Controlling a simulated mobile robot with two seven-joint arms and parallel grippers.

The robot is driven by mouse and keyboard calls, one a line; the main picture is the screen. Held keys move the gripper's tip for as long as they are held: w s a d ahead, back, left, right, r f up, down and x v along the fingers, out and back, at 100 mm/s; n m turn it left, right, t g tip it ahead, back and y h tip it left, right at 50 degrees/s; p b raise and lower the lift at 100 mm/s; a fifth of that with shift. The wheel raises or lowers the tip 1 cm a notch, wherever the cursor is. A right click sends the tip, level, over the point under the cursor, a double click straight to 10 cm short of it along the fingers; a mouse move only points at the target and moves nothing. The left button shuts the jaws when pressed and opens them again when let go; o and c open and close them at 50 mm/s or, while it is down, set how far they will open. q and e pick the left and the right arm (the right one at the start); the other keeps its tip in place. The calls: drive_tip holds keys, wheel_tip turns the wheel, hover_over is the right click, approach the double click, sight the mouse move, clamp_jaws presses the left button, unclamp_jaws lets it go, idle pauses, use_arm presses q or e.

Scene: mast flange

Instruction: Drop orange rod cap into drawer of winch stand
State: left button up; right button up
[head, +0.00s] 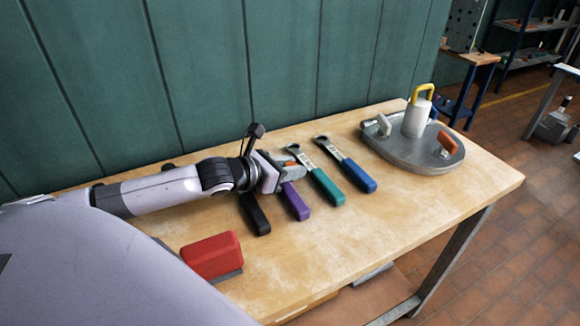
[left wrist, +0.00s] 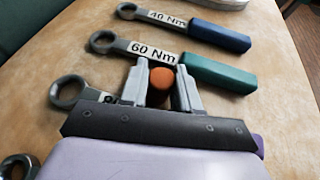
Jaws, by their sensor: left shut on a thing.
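My left gripper (head: 291,173) reaches in from the left, above the row of wrenches on the wooden workbench. It is shut on the orange rod cap (left wrist: 162,79), whose rounded orange end shows between the two fingertips in the left wrist view (left wrist: 161,88). I cannot pick out the winch stand or an open drawer in either view. My right gripper is not in view.
Wrenches with black (head: 254,213), purple (head: 295,202), teal (head: 326,187) and blue (head: 358,175) handles lie on the workbench (head: 400,225). A red block (head: 211,255) sits near the front. A grey round flange plate (head: 410,150) with fittings stands right. The bench's front right is clear.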

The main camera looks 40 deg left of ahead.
use_arm(q)
drive_tip(key=o, duration=1)
drive_tip(key=shift+r, duration=0.15)
drive_tip(key=shift+s+a+r, duration=0.15)
drive_tip(key=shift+s+a, duration=0.05)
drive_tip(key=shift+s, duration=0.4)
drive_tip(key=v, duration=0.5)
drive_tip(key=shift+d, duration=0.1)
drive_tip(key=shift+p+v, duration=0.65)
drive_tip(key=shift+v, duration=0.7)
drive_tip(key=shift+p+v, duration=0.8)
drive_tip(key=shift+v, duration=0.65)
